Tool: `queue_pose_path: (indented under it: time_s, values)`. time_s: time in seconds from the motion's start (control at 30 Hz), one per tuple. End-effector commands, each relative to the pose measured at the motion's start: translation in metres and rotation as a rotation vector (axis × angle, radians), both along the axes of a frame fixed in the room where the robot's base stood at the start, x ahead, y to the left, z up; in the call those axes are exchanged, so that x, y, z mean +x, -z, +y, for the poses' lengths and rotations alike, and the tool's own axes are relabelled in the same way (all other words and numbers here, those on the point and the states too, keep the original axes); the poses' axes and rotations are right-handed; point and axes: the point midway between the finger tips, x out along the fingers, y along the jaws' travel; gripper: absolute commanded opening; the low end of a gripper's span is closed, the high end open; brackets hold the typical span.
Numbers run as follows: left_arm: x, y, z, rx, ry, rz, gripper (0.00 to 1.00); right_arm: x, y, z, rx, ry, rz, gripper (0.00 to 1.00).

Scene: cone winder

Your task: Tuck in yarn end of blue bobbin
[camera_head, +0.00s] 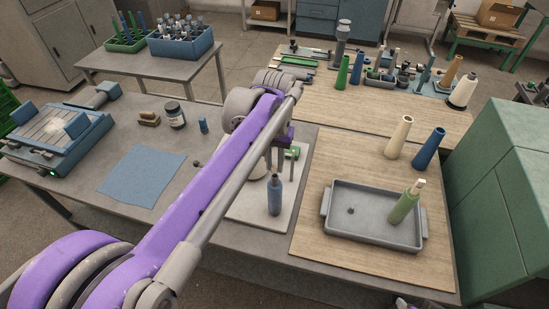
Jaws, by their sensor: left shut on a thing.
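The blue bobbin (275,198) is upright over the pale board (248,213) at the middle of the near bench. My left arm reaches in from the lower left, and my left gripper (275,172) points down at the bobbin's top. It is shut on the blue bobbin at its upper end. The fingertips are small and partly hidden by my wrist. I cannot tell whether the bobbin's base touches the board. No loose yarn end can be made out at this size.
A grey tray (335,225) on the right holds a green bobbin (404,205). Cream (398,138) and blue (428,149) cones stand behind it. A blue cloth (142,175), a dark jar (175,116) and a blue-grey machine (58,130) are on the left. A green cabinet (505,200) bounds the right.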

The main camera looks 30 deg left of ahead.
Motion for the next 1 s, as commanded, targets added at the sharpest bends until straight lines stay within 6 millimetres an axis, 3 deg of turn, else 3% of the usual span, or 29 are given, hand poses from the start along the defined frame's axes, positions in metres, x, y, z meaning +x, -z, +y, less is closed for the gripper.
queue_pose_path:
  time_s: [1.0]
  values:
    - [0.0004,0.0105,0.0001,0.0,0.0,0.0,0.01,-0.0028,0.0071,0.0,0.0,0.0,0.005,0.5]
